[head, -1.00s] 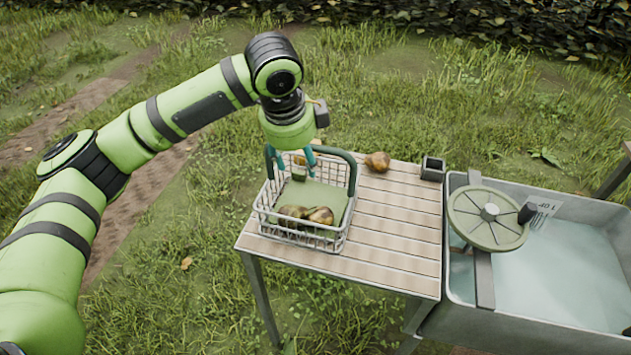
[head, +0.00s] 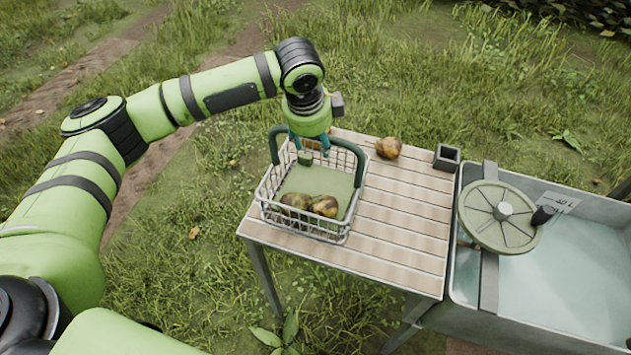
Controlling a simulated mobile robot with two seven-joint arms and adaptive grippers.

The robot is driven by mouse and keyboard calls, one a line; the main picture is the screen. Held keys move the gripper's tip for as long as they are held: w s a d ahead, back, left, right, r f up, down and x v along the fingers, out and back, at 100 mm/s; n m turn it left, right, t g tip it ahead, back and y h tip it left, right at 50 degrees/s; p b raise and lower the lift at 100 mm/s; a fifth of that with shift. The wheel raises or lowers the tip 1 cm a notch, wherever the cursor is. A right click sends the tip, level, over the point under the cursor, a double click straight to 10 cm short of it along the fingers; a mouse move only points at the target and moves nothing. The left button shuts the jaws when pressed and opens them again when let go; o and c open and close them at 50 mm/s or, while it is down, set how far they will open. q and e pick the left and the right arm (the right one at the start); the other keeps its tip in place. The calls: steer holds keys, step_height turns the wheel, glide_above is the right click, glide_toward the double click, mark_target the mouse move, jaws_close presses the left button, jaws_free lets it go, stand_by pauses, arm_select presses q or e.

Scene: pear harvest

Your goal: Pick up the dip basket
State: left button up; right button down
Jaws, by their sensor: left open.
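A small green block-like piece shows by the fingertips. Whether the fingers touch the handle cannot be told. My right gripper is not in view.
A loose pear (head: 389,148) lies on the table behind the basket. A small dark square box (head: 446,157) stands at the table's back right corner. A metal water tank (head: 560,300) with a round green spoked wheel (head: 500,216) adjoins on the right. Grass surrounds everything.

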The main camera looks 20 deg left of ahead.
arm_select(q)
jaws_close()
steer(key=shift+r, duration=0.15)
